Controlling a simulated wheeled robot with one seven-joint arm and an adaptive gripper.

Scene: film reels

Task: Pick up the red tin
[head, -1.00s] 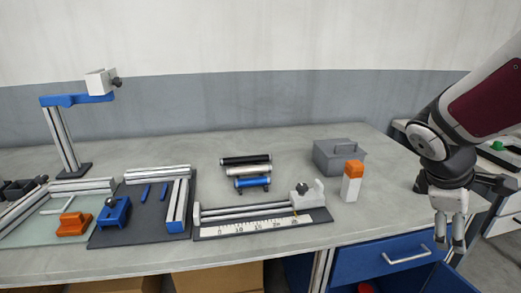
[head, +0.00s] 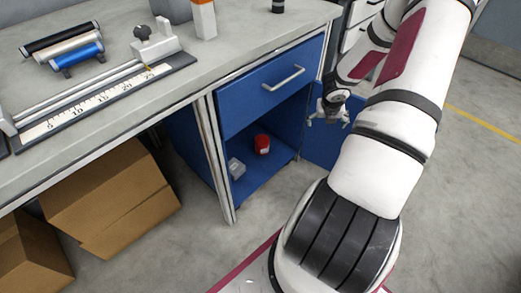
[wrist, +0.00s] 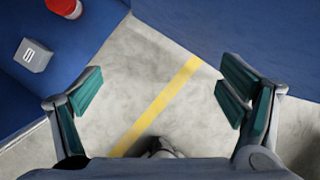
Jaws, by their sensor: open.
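The red tin (head: 262,144) stands on the floor of the open blue cabinet under the bench, below the drawer. It has a white part low on its side. In the wrist view the red tin (wrist: 64,7) shows at the top left, cut off by the frame edge. My gripper (head: 327,112) is outside the cabinet, to the right of the tin and higher in the head view. In the wrist view my gripper (wrist: 158,88) has its two green-padded fingers wide apart, with nothing between them. The tin is ahead and left of the fingers, not touching them.
A small grey-white box (head: 236,168) sits left of the tin; the wrist view shows this box (wrist: 33,55) too. The closed blue drawer (head: 270,88) with its handle is above the opening. The cabinet door (head: 325,143) stands open on the right. Cardboard boxes (head: 110,200) lie under the bench.

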